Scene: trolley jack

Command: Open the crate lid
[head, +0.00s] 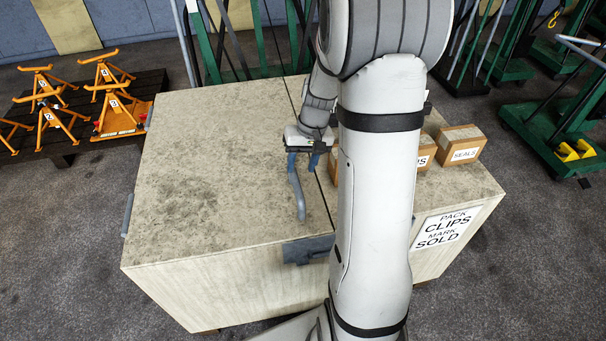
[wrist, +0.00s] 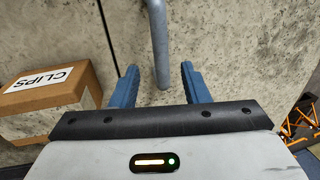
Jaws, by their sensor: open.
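The crate (head: 230,295) is a large pale wooden box, and its lid (head: 200,160) covers the left part of the top, lying flat up to a dark seam. A blue-grey bar handle (head: 296,190) stands on the lid near the seam; it also shows in the wrist view (wrist: 159,45). My gripper (head: 303,160) is low over the lid at the handle's far end. In the wrist view its two blue fingers are open, one on each side of the bar, with gaps. Whether the fingertips touch the lid is unclear.
A carton marked CLIPS (wrist: 45,100) and one marked SEALS (head: 460,147) stand on the crate top right of the seam. A dark latch-like plate (head: 307,250) is on the front edge. Orange jack stands (head: 105,90) are at left, green trolley frames (head: 560,130) at right.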

